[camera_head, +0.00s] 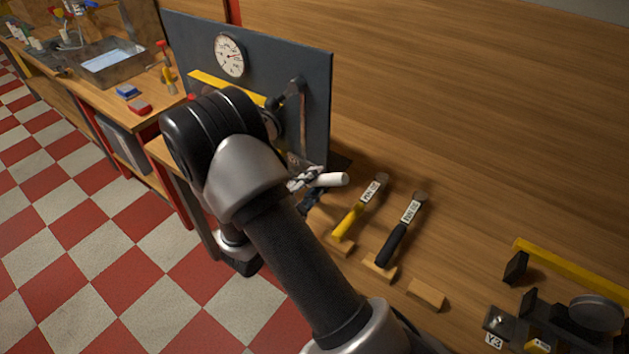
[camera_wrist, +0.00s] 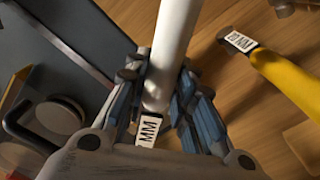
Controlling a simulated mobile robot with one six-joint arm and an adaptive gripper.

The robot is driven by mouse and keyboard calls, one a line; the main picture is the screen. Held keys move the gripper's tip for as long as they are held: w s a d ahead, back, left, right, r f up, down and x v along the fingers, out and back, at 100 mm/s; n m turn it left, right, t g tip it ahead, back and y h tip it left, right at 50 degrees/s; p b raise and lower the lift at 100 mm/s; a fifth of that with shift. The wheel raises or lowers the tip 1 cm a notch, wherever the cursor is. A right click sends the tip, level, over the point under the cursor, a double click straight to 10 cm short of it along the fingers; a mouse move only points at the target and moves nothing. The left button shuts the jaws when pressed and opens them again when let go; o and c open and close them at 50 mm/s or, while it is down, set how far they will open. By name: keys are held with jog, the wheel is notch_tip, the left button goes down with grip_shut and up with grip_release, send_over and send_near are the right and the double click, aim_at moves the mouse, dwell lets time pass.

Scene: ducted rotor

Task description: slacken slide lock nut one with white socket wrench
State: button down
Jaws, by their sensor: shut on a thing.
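The white socket wrench (camera_head: 332,180) sticks out to the right of my gripper (camera_head: 304,180), above the bench. In the wrist view, its white handle (camera_wrist: 174,40) runs up between the blue-grey fingers of my gripper (camera_wrist: 160,82). The fingers are shut on it, and a tag ending in "MM" shows below them. The wrench's socket end is hidden. Slide lock nut one cannot be made out; my arm covers much of the dark upright panel (camera_head: 316,85). In the wrist view a grey panel (camera_wrist: 85,30) with round discs (camera_wrist: 62,116) lies left of the gripper.
A yellow wrench (camera_head: 347,222) and a black wrench (camera_head: 392,245) lie on wooden blocks to the right; the yellow one also shows in the wrist view (camera_wrist: 290,82). A gauge (camera_head: 229,55) is on the panel. A fixture labelled Y3 (camera_head: 494,340) stands at the lower right.

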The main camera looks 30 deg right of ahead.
jog(key=shift+d, duration=0.1)
jog(key=shift+x, duration=0.75)
jog(key=w+r+n+p, duration=0.1)
jog(key=p, duration=0.1)
jog(key=w+a+r+n+p, duration=0.1)
jog(key=r+n+p, duration=0.1)
jog(key=shift+w+r, duration=0.15)
jog(key=shift+w, duration=0.15)
jog(key=shift+w+a+r+n+p, duration=0.2)
jog(key=shift+w+r+n+p, duration=0.15)
jog(key=shift+w+n+p, duration=0.35)
jog(key=shift+s+f, duration=0.1)
jog(key=shift+s+d+f+b, duration=0.1)
jog(key=shift+s+b, duration=0.1)
jog(key=shift+b, duration=0.35)
